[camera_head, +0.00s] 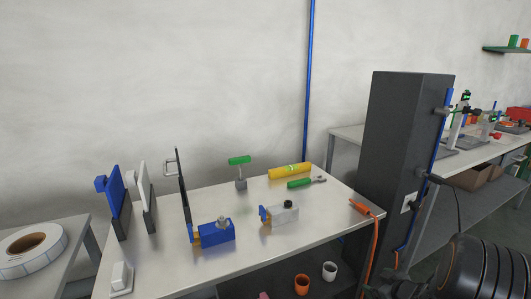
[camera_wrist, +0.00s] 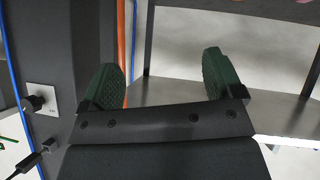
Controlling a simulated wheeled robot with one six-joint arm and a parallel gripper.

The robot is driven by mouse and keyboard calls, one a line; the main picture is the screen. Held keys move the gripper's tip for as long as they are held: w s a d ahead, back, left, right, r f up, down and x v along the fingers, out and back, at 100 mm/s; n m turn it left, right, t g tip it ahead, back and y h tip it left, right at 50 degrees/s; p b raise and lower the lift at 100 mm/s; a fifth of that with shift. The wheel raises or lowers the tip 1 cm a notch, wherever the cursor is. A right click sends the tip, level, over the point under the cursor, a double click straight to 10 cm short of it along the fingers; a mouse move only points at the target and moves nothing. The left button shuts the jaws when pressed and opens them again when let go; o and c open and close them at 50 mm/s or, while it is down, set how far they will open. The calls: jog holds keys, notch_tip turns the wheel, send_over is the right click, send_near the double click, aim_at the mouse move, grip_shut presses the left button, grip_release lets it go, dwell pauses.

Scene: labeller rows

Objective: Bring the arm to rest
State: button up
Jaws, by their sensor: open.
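My gripper (camera_wrist: 160,80) shows in the wrist view with its two dark green pads spread well apart. Nothing is between the pads, so it is open and empty. Behind the pads are a pale surface and grey table edges. In the head view the gripper fingers cannot be made out; a dark ribbed part at the lower right looks like my own arm.
An orange cable (camera_head: 374,245) hangs beside the pillar.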

jog(key=s+a+r+m+g+h+p, duration=0.1)
jog(key=s+a+r+m+h+p, duration=0.15)
jog(key=r+p, duration=0.8)
jog(key=s+a+r+m+g+h+p, duration=0.1)
jog(key=a+r+m+h+p, duration=0.2)
jog(key=r, duration=1.4)
jog(key=s+a+r+g+y+p, duration=0.3)
jog(key=s+a+r+p, duration=0.5)
jog(key=s+a+r, duration=0.3)
jog(key=s+a+m+g, duration=0.1)
jog(key=s+a, duration=0.1)
jog(key=s, duration=0.1)
jog(key=shift+a+g, duration=0.25)
jog(key=shift+g, duration=0.05)
jog(key=shift+s, duration=0.1)
